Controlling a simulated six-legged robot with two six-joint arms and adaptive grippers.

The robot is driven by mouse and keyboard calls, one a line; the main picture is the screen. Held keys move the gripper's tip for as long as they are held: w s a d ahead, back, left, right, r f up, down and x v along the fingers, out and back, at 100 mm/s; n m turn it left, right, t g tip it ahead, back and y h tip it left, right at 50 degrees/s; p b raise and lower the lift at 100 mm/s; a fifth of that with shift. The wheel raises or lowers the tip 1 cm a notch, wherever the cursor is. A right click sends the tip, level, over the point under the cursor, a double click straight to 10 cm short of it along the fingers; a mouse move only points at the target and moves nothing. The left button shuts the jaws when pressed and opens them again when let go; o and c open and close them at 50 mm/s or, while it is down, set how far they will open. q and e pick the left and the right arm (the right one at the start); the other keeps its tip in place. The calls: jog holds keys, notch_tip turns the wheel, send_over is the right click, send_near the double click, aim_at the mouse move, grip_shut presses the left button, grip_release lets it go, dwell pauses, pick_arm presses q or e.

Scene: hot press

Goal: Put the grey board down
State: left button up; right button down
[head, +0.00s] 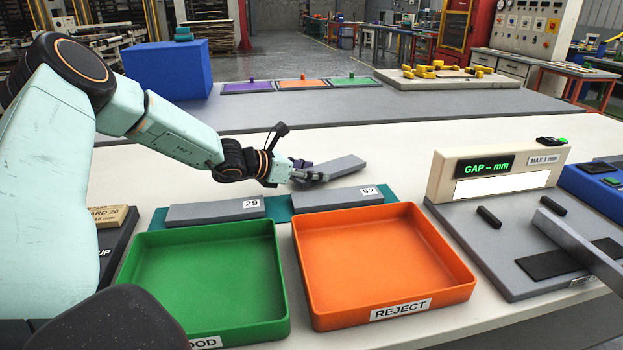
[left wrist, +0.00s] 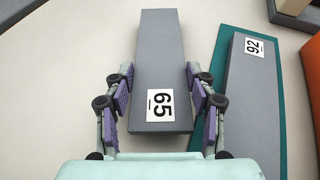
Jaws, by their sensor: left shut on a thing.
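The grey board (left wrist: 161,55) labelled 65 is between the fingers of my left gripper (left wrist: 160,95), which is shut on it near the labelled end. In the head view the grey board (head: 338,168) sticks out to the right of my left gripper (head: 310,175), behind the teal mat. Whether it touches the table is hard to tell. On the teal mat (head: 278,207) lie two more grey boards, board 29 (head: 205,212) and board 92 (head: 325,198). Board 92 (left wrist: 248,100) also shows in the left wrist view, to the right of the held board and apart from it. My right gripper is not in view.
A green tray (head: 205,285) and an orange tray (head: 375,255) marked REJECT stand in front of the mat. A gauge (head: 500,170) reading "GAP -- mm" stands on a grey plate at the right. The white table behind the held board is clear.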

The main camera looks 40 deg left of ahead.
pick_arm(q)
jog(key=shift+a+f, duration=0.2)
jog(key=shift+f, duration=0.3)
jog(key=shift+w, duration=0.1)
jog(key=shift+d, duration=0.1)
jog(key=o, duration=1.3)
jog(key=shift+f, duration=0.15)
jog(key=shift+c, duration=0.2)
